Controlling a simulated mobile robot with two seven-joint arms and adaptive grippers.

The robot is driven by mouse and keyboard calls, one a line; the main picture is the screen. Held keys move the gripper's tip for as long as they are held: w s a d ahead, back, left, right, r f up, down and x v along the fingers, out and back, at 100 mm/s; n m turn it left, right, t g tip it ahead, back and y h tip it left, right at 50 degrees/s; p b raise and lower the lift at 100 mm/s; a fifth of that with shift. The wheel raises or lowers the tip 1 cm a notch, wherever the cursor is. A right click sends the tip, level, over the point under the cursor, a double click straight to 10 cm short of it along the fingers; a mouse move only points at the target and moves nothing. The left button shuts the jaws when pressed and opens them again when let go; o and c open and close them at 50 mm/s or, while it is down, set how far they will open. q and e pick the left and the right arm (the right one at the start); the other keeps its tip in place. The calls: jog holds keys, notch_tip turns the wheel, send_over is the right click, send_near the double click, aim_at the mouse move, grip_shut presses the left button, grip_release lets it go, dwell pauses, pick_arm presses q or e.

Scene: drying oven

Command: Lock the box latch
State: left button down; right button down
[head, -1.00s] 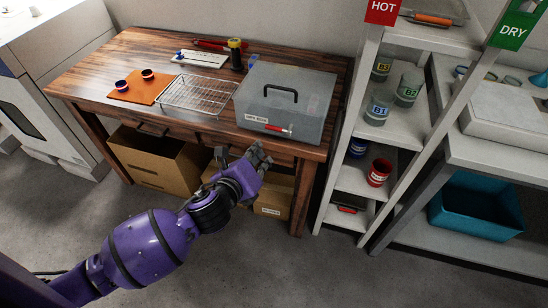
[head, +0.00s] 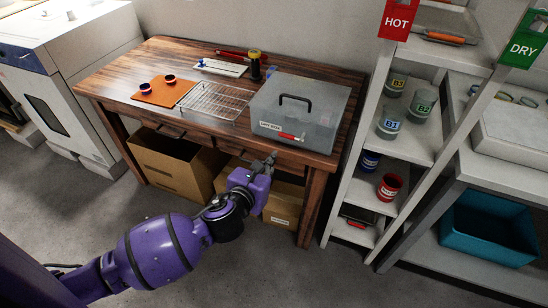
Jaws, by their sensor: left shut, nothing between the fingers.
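A grey translucent box (head: 325,108) with a dark top handle (head: 296,98) stands at the right end of the wooden table. Its lid looks closed. A red latch (head: 291,136) lies along the lower front face, to the right of a white label (head: 269,127). Whether the latch is locked is too small to tell. My left gripper (head: 271,158) is shut and empty, just in front of and below the box's front face, near the table's front edge. It appears apart from the latch. My right gripper is not in view.
The wooden table (head: 135,76) also holds a wire rack (head: 213,101), an orange mat (head: 163,93) with two small cups, and a dark yellow-topped cylinder (head: 254,66). Cardboard boxes (head: 172,165) stand under the table. A shelf unit (head: 412,142) with jars stands close at right.

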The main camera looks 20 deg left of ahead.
aim_at(291, 137)
pick_arm(q)
jog(key=b+x, duration=0.1)
jog(key=x, duration=0.8)
jog(key=shift+w+d+f, duration=0.1)
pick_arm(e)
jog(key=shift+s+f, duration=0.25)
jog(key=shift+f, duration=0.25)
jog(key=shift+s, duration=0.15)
pick_arm(q)
jog(key=shift+r+m+p, duration=0.3)
jog(key=shift+p, duration=0.35)
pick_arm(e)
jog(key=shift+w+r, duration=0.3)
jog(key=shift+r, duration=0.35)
pick_arm(q)
jog(key=shift+a+r, duration=0.1)
jog(key=shift+a, duration=0.1)
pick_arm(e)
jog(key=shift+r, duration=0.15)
